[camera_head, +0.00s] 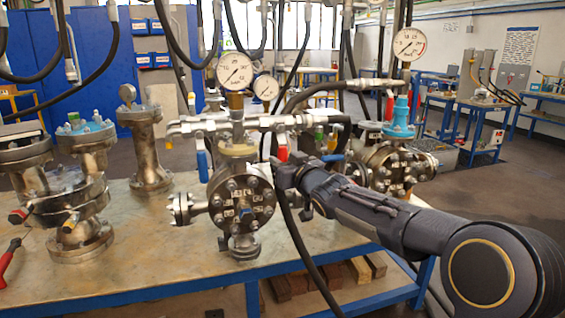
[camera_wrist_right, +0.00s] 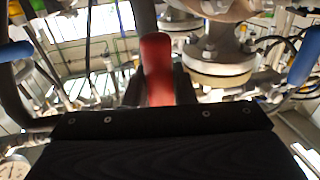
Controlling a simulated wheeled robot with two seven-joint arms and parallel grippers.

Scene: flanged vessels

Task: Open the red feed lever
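The red feed lever (camera_head: 282,153) hangs from the silver valve line above the middle flanged vessel (camera_head: 243,205). My right gripper (camera_head: 284,176) comes in from the right and is at this lever, its fingers partly hidden in the head view. In the right wrist view the red lever (camera_wrist_right: 157,66) stands upright between the two dark fingers (camera_wrist_right: 159,88). The fingers lie close along both its sides with no clear gap, so the gripper looks shut on it. My left gripper is not in view.
A blue lever (camera_head: 202,165) hangs left of the red one, and another red lever (camera_head: 390,106) is on the right vessel (camera_head: 393,168). Pressure gauges (camera_head: 234,71) rise above the line. A black hose drops close beside my gripper.

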